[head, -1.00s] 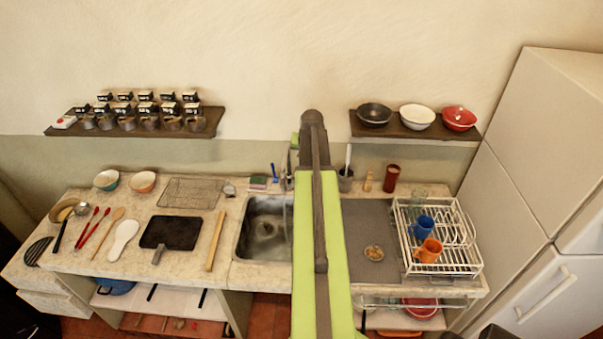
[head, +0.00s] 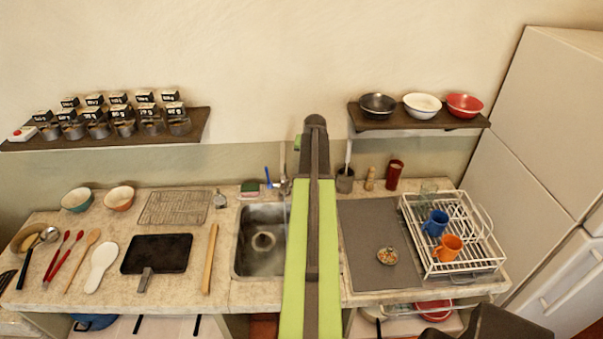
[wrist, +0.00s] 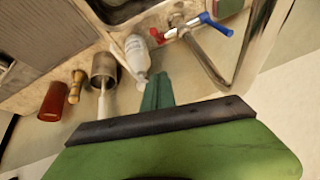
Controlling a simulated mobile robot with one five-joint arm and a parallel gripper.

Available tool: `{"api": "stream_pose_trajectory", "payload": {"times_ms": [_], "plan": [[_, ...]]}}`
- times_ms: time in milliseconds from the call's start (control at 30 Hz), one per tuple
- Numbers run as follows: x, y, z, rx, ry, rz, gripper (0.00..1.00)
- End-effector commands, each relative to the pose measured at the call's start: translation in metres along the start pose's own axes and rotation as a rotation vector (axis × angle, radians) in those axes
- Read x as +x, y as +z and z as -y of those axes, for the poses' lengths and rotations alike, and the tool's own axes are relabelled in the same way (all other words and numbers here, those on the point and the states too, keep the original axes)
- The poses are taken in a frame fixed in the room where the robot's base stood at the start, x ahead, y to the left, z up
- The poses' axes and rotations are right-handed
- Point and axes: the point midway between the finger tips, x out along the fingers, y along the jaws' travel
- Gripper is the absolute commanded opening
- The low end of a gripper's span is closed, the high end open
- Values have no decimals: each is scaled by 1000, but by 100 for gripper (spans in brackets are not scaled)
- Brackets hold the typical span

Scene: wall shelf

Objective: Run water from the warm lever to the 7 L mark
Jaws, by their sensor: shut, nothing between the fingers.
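The tap (wrist: 184,27) shows in the wrist view with a red lever (wrist: 160,36) and a blue lever (wrist: 216,24). I take the red one for the warm lever. My gripper (wrist: 157,90) is shut and empty, apart from the red lever and below it in the picture. In the head view my arm hides the red lever and my fingertips. The blue lever (head: 268,177) shows there left of the tap (head: 284,183). The steel sink (head: 262,240) is partly covered by my arm. No litre mark is readable, and I cannot tell whether water runs.
A white bottle (wrist: 137,53) stands beside my fingertips, near the red lever. A utensil cup (wrist: 104,68), a wooden mill (wrist: 76,87) and a red canister (wrist: 54,102) stand left of it. The dish rack (head: 447,268) holds mugs. A wall shelf (head: 420,122) carries bowls.

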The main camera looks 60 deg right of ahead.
Motion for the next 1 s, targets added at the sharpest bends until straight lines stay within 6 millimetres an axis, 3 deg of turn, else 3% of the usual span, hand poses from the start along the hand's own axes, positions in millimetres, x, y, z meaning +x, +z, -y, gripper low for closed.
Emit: {"api": "stream_pose_trajectory", "payload": {"times_ms": [167,567,733,1000], "plan": [[23,2,1,-2,-1,0,0],[110,4,2,-4,-2,1,0],[109,36,3,-5,-2,1,0],[108,40,4,-5,-2,1,0]]}}
